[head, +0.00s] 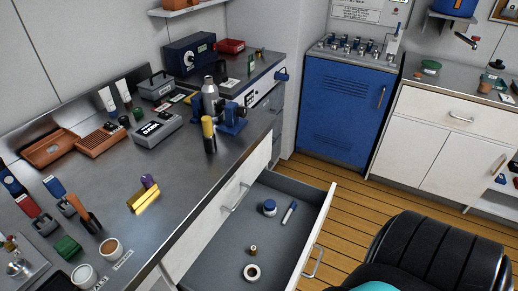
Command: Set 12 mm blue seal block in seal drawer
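An open grey drawer (226,248) is pulled out below the bench. It holds a blue-and-white round container (269,207), a blue-and-white pen-like item (289,213), a small brass-coloured piece (253,249) and a pale ring (252,272). No label shows to name it the seal drawer. Blue pieces with pale parts stand at the bench's left end, one at the picture's edge (10,182) and one farther right (54,187). No size marking is readable, so I cannot tell which, if any, is the 12 mm seal block. Neither gripper is in view.
The steel bench (185,195) carries brown trays (100,139), a yellow block (144,200), a green block (67,247) and a blue clamp stand (230,118). A black ribbed object (438,255) fills the lower right. Wooden floor (345,190) lies clear beyond the drawer.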

